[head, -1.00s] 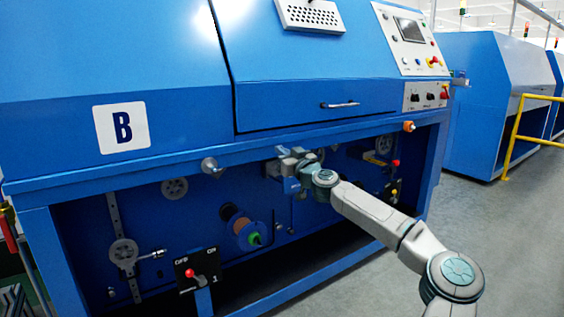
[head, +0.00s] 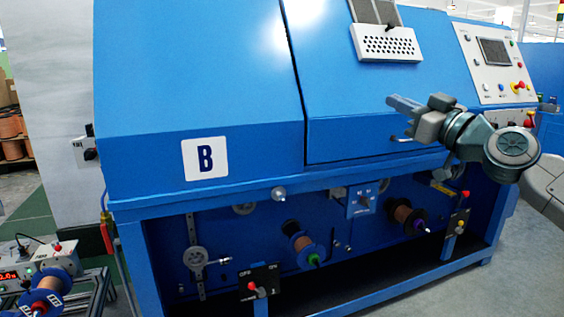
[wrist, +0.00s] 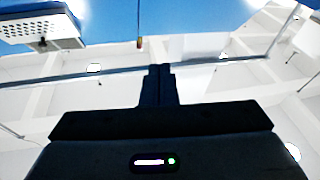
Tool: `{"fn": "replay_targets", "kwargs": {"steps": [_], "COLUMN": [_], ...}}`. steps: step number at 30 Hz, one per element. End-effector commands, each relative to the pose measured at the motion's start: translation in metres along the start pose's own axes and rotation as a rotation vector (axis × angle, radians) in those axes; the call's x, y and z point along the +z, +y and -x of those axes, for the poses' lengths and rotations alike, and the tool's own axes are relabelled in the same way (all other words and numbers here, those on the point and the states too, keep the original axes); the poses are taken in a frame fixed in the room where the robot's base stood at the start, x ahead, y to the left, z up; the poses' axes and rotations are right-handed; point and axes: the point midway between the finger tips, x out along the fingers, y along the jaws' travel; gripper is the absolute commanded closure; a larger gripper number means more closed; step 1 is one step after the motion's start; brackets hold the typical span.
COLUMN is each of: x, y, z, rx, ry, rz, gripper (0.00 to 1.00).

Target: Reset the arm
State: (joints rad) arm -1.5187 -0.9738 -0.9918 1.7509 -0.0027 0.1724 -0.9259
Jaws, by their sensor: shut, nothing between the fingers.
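My gripper (head: 392,102) is raised in front of the upper right part of the blue machine (head: 190,90) in the head view. Its fingers point left, and they are shut with nothing between them. In the wrist view my gripper (wrist: 158,72) shows dark against the white ceiling, its fingers together. My arm is folded, with the forearm at the right side of the head view. Part of the machine's door handle is hidden behind the arm.
The machine's open lower bay holds spools (head: 302,245), a grey pulley (head: 195,258) and a switch box with a red knob (head: 260,288). A control panel (head: 495,55) is at the upper right. A smaller device with a spool (head: 45,295) stands at the lower left.

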Motion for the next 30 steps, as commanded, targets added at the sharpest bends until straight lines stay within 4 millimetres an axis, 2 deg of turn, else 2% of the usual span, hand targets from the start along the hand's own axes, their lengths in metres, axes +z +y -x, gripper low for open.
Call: {"fn": "replay_targets", "kwargs": {"steps": [1,4,7,11,15,22,26,30], "x": [-0.029,-0.053,-0.065,-0.065,-0.049,-0.001,0.028,0.05], "y": [-0.016,-0.052,-0.086,-0.124,-0.157,-0.187,-0.196,-0.201], "z": [0.004,0.012,0.016,0.019,0.022,0.041,0.064,0.101], "rx": [-0.013,-0.043,-0.064,-0.075,-0.064,0.009,0.079,0.178], "ry": [-0.036,-0.114,-0.214,-0.367,-0.559,-0.914,-1.122,-1.322], "rz": [0.021,0.041,0.055,0.057,0.039,-0.046,-0.123,-0.23], "gripper": [1.0,1.0,1.0,1.0,1.0,1.0,1.0,1.0]}}
